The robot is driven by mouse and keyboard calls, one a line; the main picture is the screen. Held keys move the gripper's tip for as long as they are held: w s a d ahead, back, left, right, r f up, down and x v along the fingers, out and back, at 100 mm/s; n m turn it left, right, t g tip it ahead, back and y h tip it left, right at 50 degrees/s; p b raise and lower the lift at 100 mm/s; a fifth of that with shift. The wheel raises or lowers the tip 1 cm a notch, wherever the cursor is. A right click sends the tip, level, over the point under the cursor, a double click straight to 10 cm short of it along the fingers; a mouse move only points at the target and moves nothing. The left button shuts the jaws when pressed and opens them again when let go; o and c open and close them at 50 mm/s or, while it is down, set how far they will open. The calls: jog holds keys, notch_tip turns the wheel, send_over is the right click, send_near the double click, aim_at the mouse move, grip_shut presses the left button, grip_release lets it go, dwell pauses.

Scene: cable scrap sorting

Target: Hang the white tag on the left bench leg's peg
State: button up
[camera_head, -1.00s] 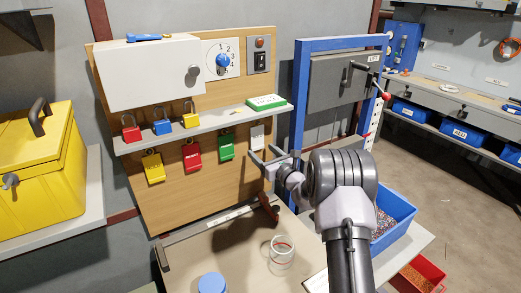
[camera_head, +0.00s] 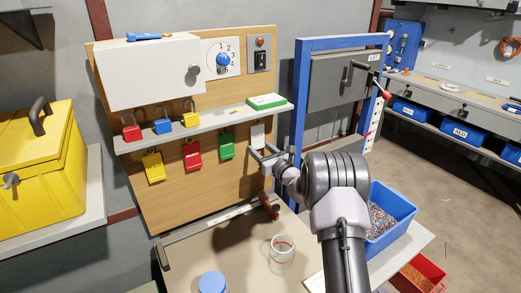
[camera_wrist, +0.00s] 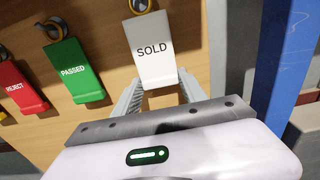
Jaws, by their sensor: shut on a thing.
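The white tag (camera_head: 257,136), marked SOLD, hangs at the right end of the row of tags on the wooden board. In the wrist view the white tag (camera_wrist: 152,48) hangs by its top from a ring or hook. My gripper (camera_head: 263,157) is at the tag's lower end. In the wrist view my gripper's fingers (camera_wrist: 155,88) are on either side of the tag's lower part, shut on it. A pale upright with dark holes (camera_head: 376,124) stands right of the blue frame; I cannot tell whether it is the left bench leg. I cannot make out its peg.
Green (camera_head: 226,146), red (camera_head: 192,155) and yellow (camera_head: 153,167) tags hang left of the white one. A shelf (camera_head: 215,127) with padlocks juts out above them. A blue-framed cabinet (camera_head: 298,100) stands close at the right. A clear jar (camera_head: 282,250) stands on the table below.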

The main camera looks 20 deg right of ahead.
jog(key=shift+r, duration=0.15)
jog(key=shift+r+p, duration=0.4)
jog(key=shift+r, duration=0.05)
jog(key=s+d, duration=0.1)
jog(key=s, duration=0.5)
jog(key=shift+r+b, duration=0.2)
jog(key=shift+b, duration=0.2)
jog(key=s+a+f+n+g+y, duration=0.3)
jog(key=s+a, duration=0.4)
jog(key=s, duration=0.5)
jog(key=s+a+f+n+g+y, duration=0.4)
jog(key=s+a+y, duration=0.4)
jog(key=s, duration=0.5)
notch_tip(320, 180, down, 3)
jog(key=shift+r+n, duration=0.1)
jog(key=shift+n, duration=0.8)
jog(key=shift+a, duration=0.15)
